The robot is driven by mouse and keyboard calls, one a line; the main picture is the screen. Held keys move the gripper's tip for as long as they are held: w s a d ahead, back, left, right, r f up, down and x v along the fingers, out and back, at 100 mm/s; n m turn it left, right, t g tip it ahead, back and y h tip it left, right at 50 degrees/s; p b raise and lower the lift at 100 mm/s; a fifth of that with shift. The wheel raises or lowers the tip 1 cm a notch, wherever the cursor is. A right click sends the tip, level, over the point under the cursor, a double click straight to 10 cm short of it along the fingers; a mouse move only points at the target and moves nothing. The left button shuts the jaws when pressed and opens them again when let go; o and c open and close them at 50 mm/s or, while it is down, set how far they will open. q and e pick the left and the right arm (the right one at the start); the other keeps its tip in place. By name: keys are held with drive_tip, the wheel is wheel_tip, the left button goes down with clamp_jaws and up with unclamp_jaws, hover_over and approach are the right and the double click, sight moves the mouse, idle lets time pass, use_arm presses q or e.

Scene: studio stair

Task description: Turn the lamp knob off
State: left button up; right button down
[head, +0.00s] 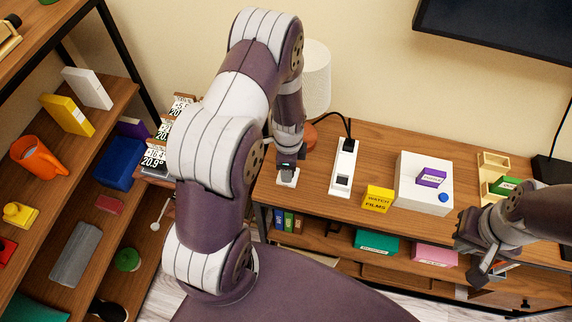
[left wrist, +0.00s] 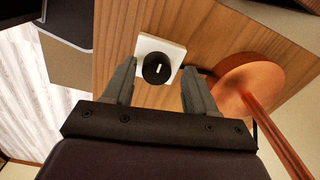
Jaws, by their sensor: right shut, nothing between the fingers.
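The lamp knob (left wrist: 158,68) is a round black dial with a white mark, on a square white plate (left wrist: 174,50). In the head view the plate (head: 289,181) shows at the shelf top's left end, with my left gripper (head: 286,171) directly over it, hiding the knob. In the left wrist view my left gripper (left wrist: 158,84) is open, its fingers on either side of the knob; contact cannot be told. The lamp has a white shade (head: 316,78) and a copper base (left wrist: 240,78), partly hidden by my arm. My right gripper (head: 477,275) is shut and empty at the right.
A white power strip (head: 343,168) with a black cable lies right of the plate. Beyond it are a yellow box (head: 378,199) and a white box (head: 423,183). Shelves with several objects stand at the left. A dark screen (head: 500,28) hangs at the upper right.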

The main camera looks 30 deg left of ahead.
use_arm(q)
drive_tip(key=shift+s+a+f, duration=0.1)
wheel_tip(320, 180, up, 13)
drive_tip(key=shift+b, duration=0.4)
drive_tip(key=shift+f, duration=0.1)
idle(0.4)
